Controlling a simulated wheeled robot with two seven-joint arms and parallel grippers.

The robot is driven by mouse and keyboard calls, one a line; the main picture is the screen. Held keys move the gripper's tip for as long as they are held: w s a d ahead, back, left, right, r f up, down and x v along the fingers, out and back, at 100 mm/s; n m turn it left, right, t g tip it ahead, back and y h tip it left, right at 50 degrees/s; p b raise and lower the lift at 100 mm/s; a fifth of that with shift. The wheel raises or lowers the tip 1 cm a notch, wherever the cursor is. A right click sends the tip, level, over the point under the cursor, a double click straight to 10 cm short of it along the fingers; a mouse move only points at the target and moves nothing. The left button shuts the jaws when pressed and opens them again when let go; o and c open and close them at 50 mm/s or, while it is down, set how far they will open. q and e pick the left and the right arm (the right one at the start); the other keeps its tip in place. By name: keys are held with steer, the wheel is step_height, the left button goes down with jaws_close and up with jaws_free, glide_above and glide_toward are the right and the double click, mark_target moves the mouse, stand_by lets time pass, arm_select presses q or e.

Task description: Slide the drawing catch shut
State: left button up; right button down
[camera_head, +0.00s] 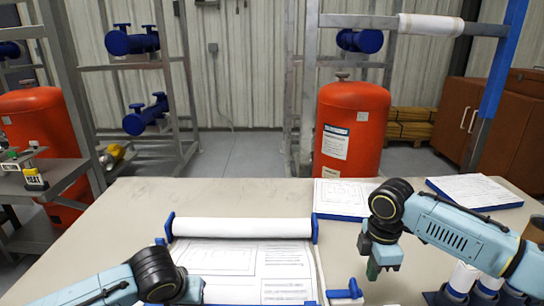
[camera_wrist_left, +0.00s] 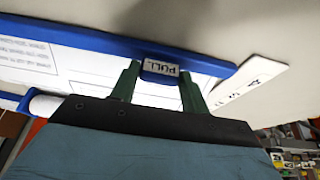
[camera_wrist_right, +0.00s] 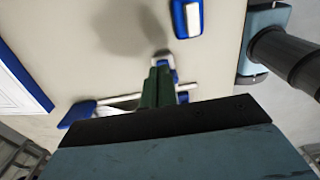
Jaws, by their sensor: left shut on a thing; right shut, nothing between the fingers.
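A drawing sheet (camera_head: 230,268) lies unrolled on the table, from a white roll (camera_head: 240,228) between blue end brackets. My left gripper (camera_wrist_left: 157,88) has its green fingers on either side of the blue tab (camera_wrist_left: 160,67) marked PULL on the sheet's blue edge bar (camera_wrist_left: 110,42). In the head view its fingers are out of sight. The blue catch (camera_head: 345,293) sits at the sheet's front right; its exact position is hard to tell. My right gripper (camera_head: 374,271) is shut and empty above and right of it. In the right wrist view the fingers overlap blue-and-pale parts, so contact is unclear.
A paper pad with blue edging (camera_head: 342,198) and another (camera_head: 475,191) lie at the back right of the table (camera_head: 130,215). Dark holders with white rolls (camera_head: 465,279) stand at the front right. Table left of the roll is clear.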

mark_target(356, 284)
arm_select(q)
steer(key=shift+s+f, duration=0.15)
steer(key=shift+f, duration=0.05)
arm_select(e)
steer(key=shift+f, duration=2.15)
steer(key=shift+a, duration=0.25)
steer(key=shift+a, duration=2.75)
steer(key=shift+r, duration=0.1)
step_height(356, 284, up, 9)
